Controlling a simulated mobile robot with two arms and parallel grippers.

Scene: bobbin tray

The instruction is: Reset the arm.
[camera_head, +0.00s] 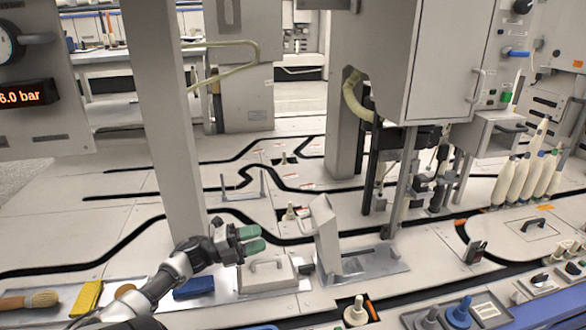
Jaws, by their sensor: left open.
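My left arm comes in from the lower left. Its gripper (252,240) has two green fingertips pointing right and is open, with nothing between them. It is in front of the foot of a grey column (165,120), above a pale block with a handle (266,272). I cannot tell how high above the block it is. My right gripper is not in view.
A brush (30,300), a yellow block (86,298) and a blue block (194,288) lie at lower left. A tilted grey stand (325,240) is just right of the gripper. Several cream bobbins (520,180) stand at right. Joysticks (458,312) line the front.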

